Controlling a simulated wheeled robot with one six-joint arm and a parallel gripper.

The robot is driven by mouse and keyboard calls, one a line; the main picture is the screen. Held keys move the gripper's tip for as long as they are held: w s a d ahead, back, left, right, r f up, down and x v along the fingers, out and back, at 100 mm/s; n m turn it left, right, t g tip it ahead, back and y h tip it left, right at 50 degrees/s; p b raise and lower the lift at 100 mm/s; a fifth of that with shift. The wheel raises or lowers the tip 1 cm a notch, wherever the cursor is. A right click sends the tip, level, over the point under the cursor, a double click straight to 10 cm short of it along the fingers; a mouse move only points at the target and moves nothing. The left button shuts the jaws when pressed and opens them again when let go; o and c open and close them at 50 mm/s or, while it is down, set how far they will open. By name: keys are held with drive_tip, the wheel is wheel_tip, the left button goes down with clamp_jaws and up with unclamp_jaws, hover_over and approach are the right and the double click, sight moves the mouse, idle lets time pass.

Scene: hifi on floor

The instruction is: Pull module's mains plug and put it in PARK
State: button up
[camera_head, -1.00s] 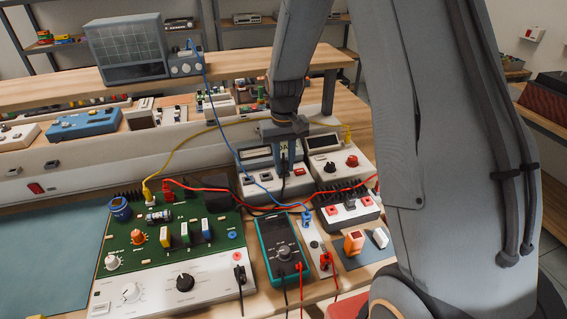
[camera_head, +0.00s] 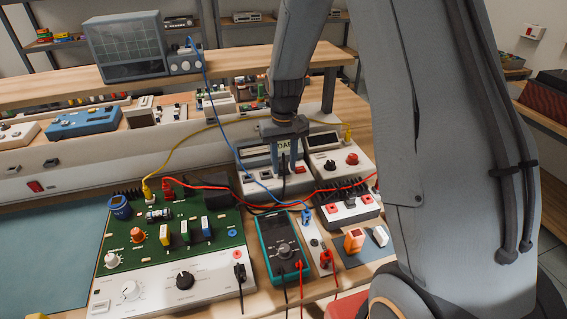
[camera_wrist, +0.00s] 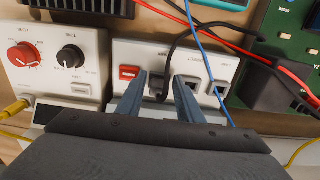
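The white power module (camera_wrist: 138,52) lies under my gripper in the wrist view, with a red rocker switch and several dark sockets on its top. It also shows in the head view (camera_head: 250,157). A black mains plug (camera_wrist: 158,86) with a black cable sits at the module's middle socket, between my fingers. My gripper (camera_wrist: 158,100) is open, with a finger on each side of the plug and gaps beside it. In the head view my gripper (camera_head: 284,160) points down over the module. The socket labels are too small to read, so I cannot tell which is PARK.
A blue cable (camera_wrist: 205,55) crosses the module beside my right finger. Red and yellow leads run nearby. A module with red and black knobs (camera_head: 345,163) stands to the right in the head view. A green circuit board (camera_head: 170,228) and teal multimeter (camera_head: 284,245) lie in front.

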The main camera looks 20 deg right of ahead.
drive_tip(key=shift+o, duration=0.9)
wheel_tip(320, 180, up, 8)
drive_tip(key=shift+f+b, duration=0.15)
drive_tip(key=shift+b, duration=0.8)
wheel_tip(320, 180, up, 5)
drive_tip(key=p, duration=0.4)
drive_tip(key=s+f+b, duration=0.1)
drive_tip(key=s+f, duration=0.1)
drive_tip(key=s, duration=0.8)
drive_tip(key=s+f+t+b, duration=0.1)
drive_tip(key=s+f, duration=0.1)
drive_tip(key=s, duration=0.8)
drive_tip(key=shift+a+f, duration=0.15)
drive_tip(key=shift+f, duration=0.1)
